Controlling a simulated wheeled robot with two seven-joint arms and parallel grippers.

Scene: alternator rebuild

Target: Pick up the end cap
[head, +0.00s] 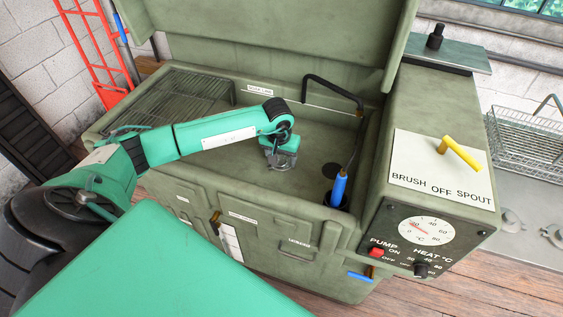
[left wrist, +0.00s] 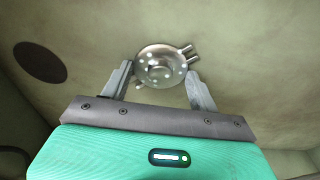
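The end cap (left wrist: 160,64) is a round, silvery metal disc with holes and small lugs at its edge. In the left wrist view it lies on the floor of the green wash basin, at the fingertips. My left gripper (head: 283,165) points down into the basin. In the left wrist view my left gripper (left wrist: 159,70) is open, with one finger on each side of the cap and narrow gaps visible. I cannot tell how far the fingertips are above the floor. In the head view the gripper mostly hides the cap. My right gripper is not in view.
The parts washer (head: 300,222) has a raised lid (head: 290,40) behind my arm. A wire rack (head: 185,95) fills the basin's left side. A black spout and blue-handled brush (head: 339,188) stand at its right. A dark drain (left wrist: 40,62) is near the cap. A control box (head: 425,225) stands right.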

